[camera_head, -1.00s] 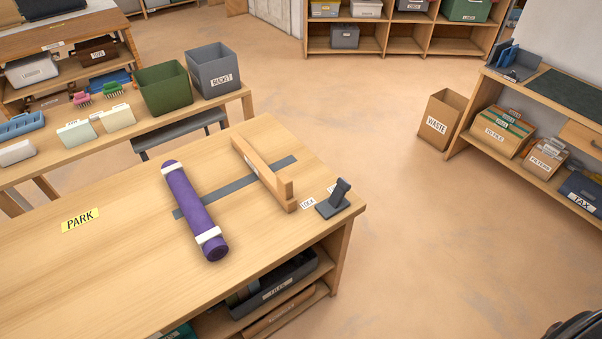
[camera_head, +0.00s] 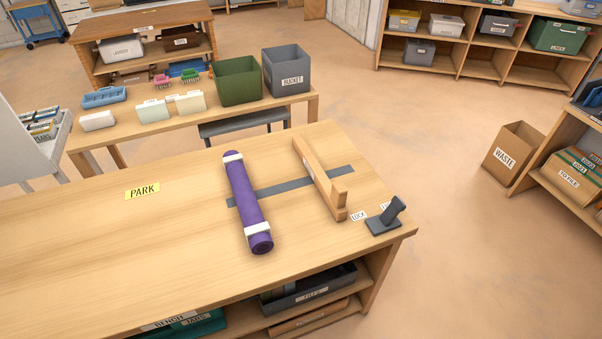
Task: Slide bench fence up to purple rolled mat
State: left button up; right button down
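The purple rolled mat (camera_head: 246,200) lies on the workbench with white bands near both ends. The wooden bench fence (camera_head: 319,178) stands to its right, roughly parallel to it, with a clear gap between them. A dark grey strip (camera_head: 285,187) runs across the bench top, under the fence and the mat. A dark lock lever (camera_head: 387,216) is at the bench's right edge, its handle tilted up, near a LOCK label (camera_head: 358,216). Neither of my grippers shows in the head view.
A yellow PARK label (camera_head: 142,191) lies on the bench's bare left part. Behind stands a lower table with a green bin (camera_head: 237,82) and a grey bucket (camera_head: 286,72). The floor to the right is clear up to the WASTE box (camera_head: 513,151).

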aim_at(334, 194)
jog(key=i+l, duration=0.2)
jog(key=l, duration=0.2)
jog(key=i+l, duration=0.15)
jog(key=l, duration=0.3)
jog(key=i+l+z, duration=0.1)
jog(key=l, duration=0.3)
jog(key=i, duration=0.1)
